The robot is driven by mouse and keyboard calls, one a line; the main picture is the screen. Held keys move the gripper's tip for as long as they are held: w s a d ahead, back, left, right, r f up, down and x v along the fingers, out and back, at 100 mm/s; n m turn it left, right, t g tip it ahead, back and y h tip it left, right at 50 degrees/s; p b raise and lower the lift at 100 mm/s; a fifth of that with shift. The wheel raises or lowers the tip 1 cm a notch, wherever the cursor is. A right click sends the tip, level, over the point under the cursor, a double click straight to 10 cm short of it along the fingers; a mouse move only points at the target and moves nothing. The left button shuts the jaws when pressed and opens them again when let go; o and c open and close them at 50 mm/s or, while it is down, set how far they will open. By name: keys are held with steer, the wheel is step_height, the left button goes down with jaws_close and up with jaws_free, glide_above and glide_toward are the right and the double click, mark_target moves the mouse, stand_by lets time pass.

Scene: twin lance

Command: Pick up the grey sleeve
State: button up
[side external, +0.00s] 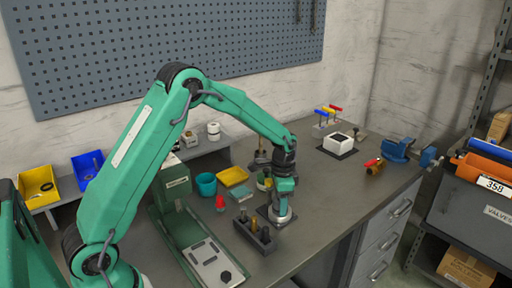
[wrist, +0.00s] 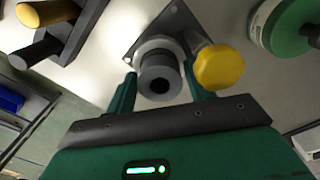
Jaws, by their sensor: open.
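A dark grey sleeve (wrist: 160,77) with a round black hole faces the camera in the wrist view. It sits in a paler ring on a square grey plate (wrist: 146,22). A yellow knob (wrist: 220,67) stands close to its right, beside the right finger. My gripper (wrist: 159,74) is open, with one green finger on each side of the sleeve. Whether the fingers touch it, I cannot tell. In the side external view my gripper (side external: 282,206) points down over the plate (side external: 268,216) on the bench and hides most of the sleeve.
A dark block with upright pegs (side external: 255,236) stands close to the left of my gripper; it also shows in the wrist view (wrist: 45,50). A green round part (wrist: 283,27) is at the upper right.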

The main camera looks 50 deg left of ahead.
stand_by(0.5)
steer(key=c, duration=0.8)
steer(key=shift+r, duration=0.75)
steer(key=r, duration=0.2)
steer(key=d+r, duration=0.1)
steer(key=shift+s+r, duration=0.1)
steer(key=shift+s, duration=0.15)
steer(key=s+d+r, duration=0.1)
steer(key=d+r, duration=0.1)
steer(key=d, duration=0.1)
steer(key=s+d+r, duration=0.2)
steer(key=d, duration=0.1)
steer(key=s+d+r, duration=0.2)
steer(key=d, duration=0.1)
steer(key=shift+d+r, duration=0.1)
steer(key=shift+d, duration=0.1)
